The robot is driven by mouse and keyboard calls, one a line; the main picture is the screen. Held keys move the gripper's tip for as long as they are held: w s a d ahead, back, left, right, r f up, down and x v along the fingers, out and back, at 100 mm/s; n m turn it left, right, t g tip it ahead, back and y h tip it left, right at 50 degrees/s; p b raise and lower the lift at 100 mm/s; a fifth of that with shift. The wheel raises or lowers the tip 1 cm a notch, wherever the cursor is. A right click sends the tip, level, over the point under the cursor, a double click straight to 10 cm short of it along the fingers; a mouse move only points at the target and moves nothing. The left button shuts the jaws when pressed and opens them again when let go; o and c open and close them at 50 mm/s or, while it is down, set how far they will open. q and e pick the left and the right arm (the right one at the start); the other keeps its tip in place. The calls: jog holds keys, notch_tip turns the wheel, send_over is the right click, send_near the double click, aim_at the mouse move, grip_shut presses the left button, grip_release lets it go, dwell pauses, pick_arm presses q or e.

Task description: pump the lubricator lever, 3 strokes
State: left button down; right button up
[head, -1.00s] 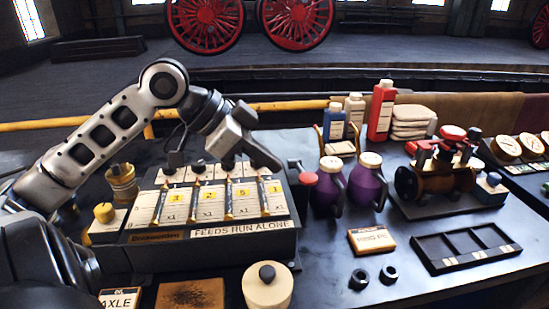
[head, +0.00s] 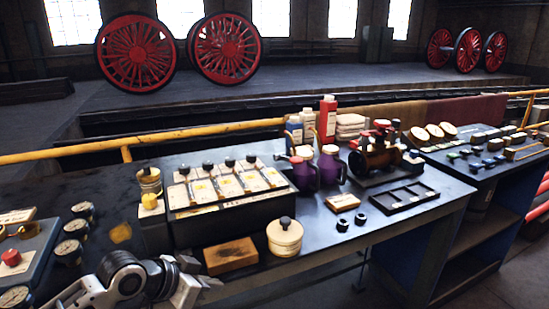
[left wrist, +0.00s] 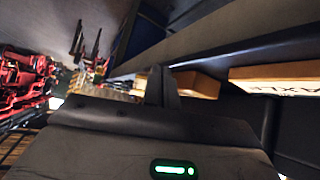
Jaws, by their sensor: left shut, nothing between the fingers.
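The lubricator (head: 232,220) is a dark box on the bench with a row of sight feeds and black knobs along its sloped top. Its lever (head: 296,160) has a red knob and stands at the box's right end, close to the purple jugs; its exact angle is hard to tell. My left gripper (head: 200,287) is low at the front edge of the bench, well apart from the lever, shut and empty. Its shut fingers show in the left wrist view (left wrist: 161,86). My right gripper is not in view.
A wooden block (head: 231,256) and a cream lidded pot (head: 285,238) stand in front of the lubricator. Purple jugs (head: 331,168) stand right of it. A dark compartment tray (head: 404,197) lies farther right. Gauges (head: 70,252) are at left. An AXLE-labelled box (left wrist: 278,74) shows in the wrist view.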

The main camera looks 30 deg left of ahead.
pick_arm(q)
jog(key=s+d+f+n, duration=0.1)
jog(key=s+d+f, duration=0.4)
jog(key=f, duration=0.5)
jog(key=s+d+f, duration=0.2)
jog(key=d, duration=0.4)
jog(key=s+d+f+t, duration=0.1)
jog(key=s+d+f, duration=0.1)
jog(key=d, duration=0.5)
jog(key=shift+s+m, duration=0.3)
jog(key=shift+s, duration=0.25)
jog(key=shift+f, duration=0.1)
